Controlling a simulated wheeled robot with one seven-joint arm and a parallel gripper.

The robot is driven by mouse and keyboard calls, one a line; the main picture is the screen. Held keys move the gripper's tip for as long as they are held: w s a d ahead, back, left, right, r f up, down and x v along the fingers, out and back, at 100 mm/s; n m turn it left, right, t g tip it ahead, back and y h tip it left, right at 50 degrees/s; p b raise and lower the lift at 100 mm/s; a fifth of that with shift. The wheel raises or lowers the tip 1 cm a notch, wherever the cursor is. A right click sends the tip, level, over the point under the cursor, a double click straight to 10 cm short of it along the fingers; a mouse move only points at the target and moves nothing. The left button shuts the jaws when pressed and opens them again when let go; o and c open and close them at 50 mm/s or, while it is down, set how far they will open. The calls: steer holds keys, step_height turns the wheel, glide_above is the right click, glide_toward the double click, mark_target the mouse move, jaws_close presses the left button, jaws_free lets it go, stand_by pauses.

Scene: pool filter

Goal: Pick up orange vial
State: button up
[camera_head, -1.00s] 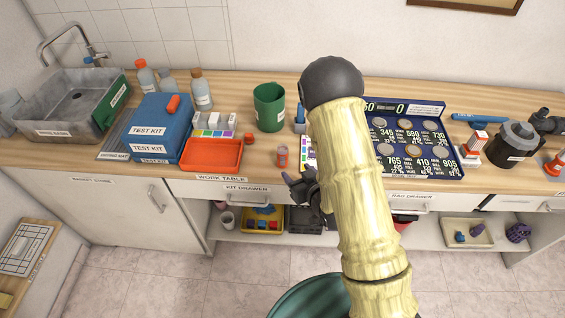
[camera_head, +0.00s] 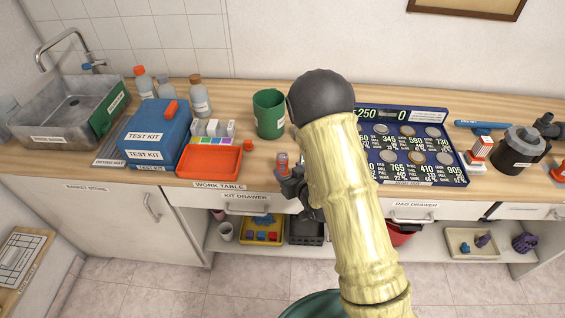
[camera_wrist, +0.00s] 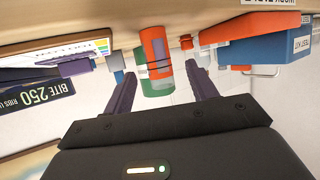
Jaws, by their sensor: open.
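The orange vial (camera_head: 282,159) stands on the work table near its front edge, in front of the green cup (camera_head: 268,113). My gripper (camera_head: 287,181) is at the table's front edge, close in front of the vial, partly hidden behind my arm. In the wrist view, which is upside down, my gripper (camera_wrist: 160,74) has its two fingers apart. The orange vial (camera_wrist: 155,47) appears between and beyond the fingertips, with the green cup behind it. I see no finger touching the vial.
An orange tray (camera_head: 184,172) and the blue test kit box (camera_head: 148,124) stand left of the vial. A dark blue board (camera_head: 440,113) with round discs lies to the right, behind my arm. Bottles (camera_head: 201,98) stand at the back.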

mark_target(285, 165)
steer(key=shift+x, duration=0.8)
steer(key=shift+w, duration=0.1)
steer(key=shift+f+p+x, duration=0.1)
steer(key=shift+p+x, duration=0.4)
steer(key=shift+x, duration=0.75)
steer(key=shift+f+p+x, duration=0.15)
steer(key=shift+p+x, duration=0.3)
steer(key=shift+x, duration=0.85)
steer(key=shift+d, duration=0.2)
steer(key=c, duration=1.1)
steer(key=shift+r, duration=0.1)
step_height(285, 165, up, 10)
steer(key=shift+f+b, duration=0.1)
steer(key=shift+b, duration=0.6)
